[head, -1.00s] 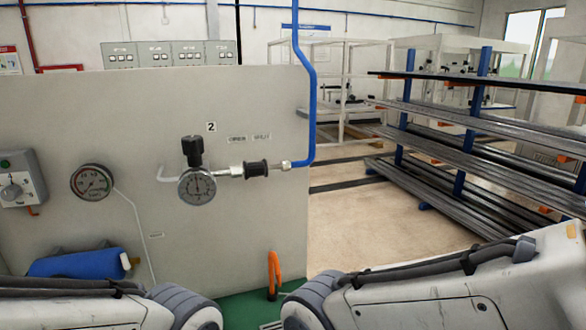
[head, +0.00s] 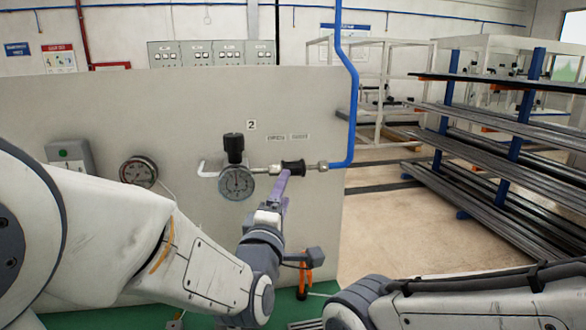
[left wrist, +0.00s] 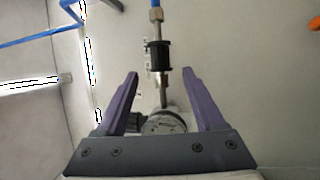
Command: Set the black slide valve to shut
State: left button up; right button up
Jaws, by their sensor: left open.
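The black slide valve (head: 293,167) is a flanged sleeve on the horizontal pipe between the gauge (head: 237,182) and the blue pipe. Two small labels sit on the panel above it, reading OPEN on the left and SHUT on the right in the earlier view. The sleeve lies nearer below the right label. My left gripper (head: 286,178) is raised to the valve from below. In the left wrist view the open purple fingers (left wrist: 159,72) straddle the pipe line, and the black valve (left wrist: 158,56) lies between and just beyond the tips. Contact cannot be told. My right gripper is out of view.
A black-knobbed regulator (head: 233,148) stands above the gauge, left of the valve. The blue pipe (head: 350,110) rises right of the valve. A rack of bars (head: 500,130) stands at the right.

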aim_at(292, 170)
pick_arm(q)
jog(key=p+x, duration=0.3)
jog(key=x, duration=0.5)
jog(key=shift+w+d+r+p, duration=0.1)
jog(key=shift+w+r+p, duration=0.15)
jog(key=shift+p, duration=0.15)
jog(key=shift+w+d, duration=0.15)
jog(key=shift+w, duration=0.4)
grip_shut()
jog(key=shift+f, duration=0.1)
dwell(0.3)
